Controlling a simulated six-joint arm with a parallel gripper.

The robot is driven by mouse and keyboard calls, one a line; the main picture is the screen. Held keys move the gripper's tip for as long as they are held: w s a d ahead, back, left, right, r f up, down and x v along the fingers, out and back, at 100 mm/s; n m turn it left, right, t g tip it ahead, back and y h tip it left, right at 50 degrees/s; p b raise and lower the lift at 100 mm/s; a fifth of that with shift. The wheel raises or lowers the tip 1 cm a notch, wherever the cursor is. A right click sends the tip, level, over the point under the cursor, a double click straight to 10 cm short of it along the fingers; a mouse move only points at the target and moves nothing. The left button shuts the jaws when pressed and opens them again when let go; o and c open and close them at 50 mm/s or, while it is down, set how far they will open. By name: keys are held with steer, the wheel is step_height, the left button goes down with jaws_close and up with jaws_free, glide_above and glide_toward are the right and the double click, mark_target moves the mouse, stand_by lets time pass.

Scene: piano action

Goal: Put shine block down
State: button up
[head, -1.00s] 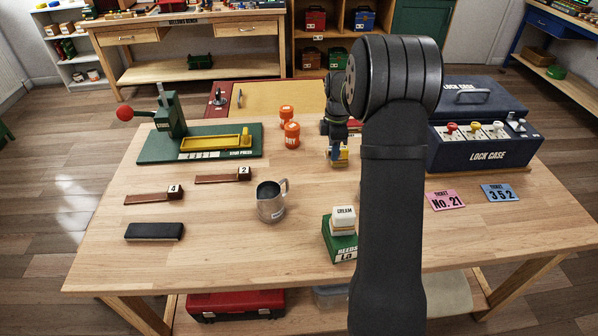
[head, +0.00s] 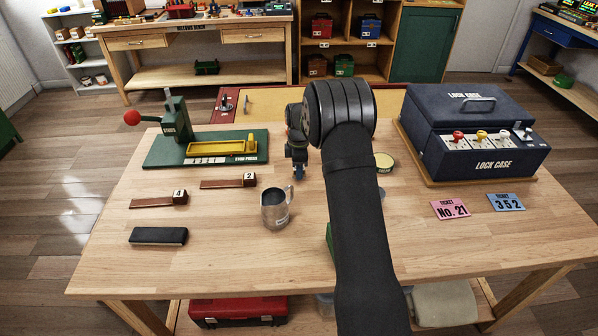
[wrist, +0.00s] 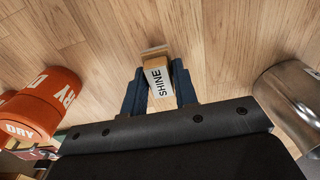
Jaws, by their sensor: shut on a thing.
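The shine block (wrist: 159,83) is a small tan and white block with SHINE on its label, seen in the wrist view. My gripper (wrist: 159,88) is shut on it, a blue finger on each side. In the head view my gripper (head: 299,174) points down over the table behind the metal mug, partly behind my arm. The block cannot be made out there. Bare wood shows around the block in the wrist view; I cannot tell if it touches the table.
The metal mug (head: 275,208) stands close by, right in the wrist view (wrist: 293,98). Orange DRY canisters (wrist: 40,105) stand left there. The green press (head: 205,146), lock case (head: 475,135) and tickets are around. My arm mostly hides a green box (head: 329,238).

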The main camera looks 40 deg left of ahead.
steer(key=shift+f, duration=0.65)
steer(key=shift+f, duration=0.1)
steer(key=o, duration=0.9)
steer(key=shift+o, duration=0.2)
step_height(320, 180, up, 12)
step_height(320, 180, down, 12)
steer(key=shift+r, duration=2)
